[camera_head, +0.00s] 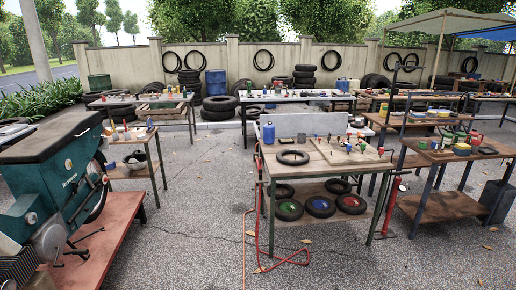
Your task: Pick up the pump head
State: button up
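A red hose (260,225) hangs down the left side of the near workbench and lies in a loop on the ground below it. A red upright floor pump (394,195) stands by the bench's right front leg. I cannot make out a pump head; it is too small or hidden at this distance. Several small red, green and dark items lie on the workbench top (325,165), too small to identify. My gripper is not in view.
A tyre (292,157) and a blue container (268,132) are on the near bench. More tyres lie on its lower shelf. A green motorbike (50,190) on a red stand (95,250) fills the left. Other tables stand right and behind. Pavement (195,200) between them is open.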

aim_at(382, 150)
jog(key=i, duration=0.8)
jog(key=i+j+z, duration=0.15)
jog(key=i, duration=0.6)
jog(key=i+j, duration=0.1)
jog(key=i, duration=0.7)
jog(key=i+j+z, duration=0.15)
jog(key=i+z, duration=0.2)
jog(key=i, duration=0.15)
jog(key=i+j+z, duration=0.35)
jog(key=i+l, duration=0.05)
jog(key=i, duration=0.05)
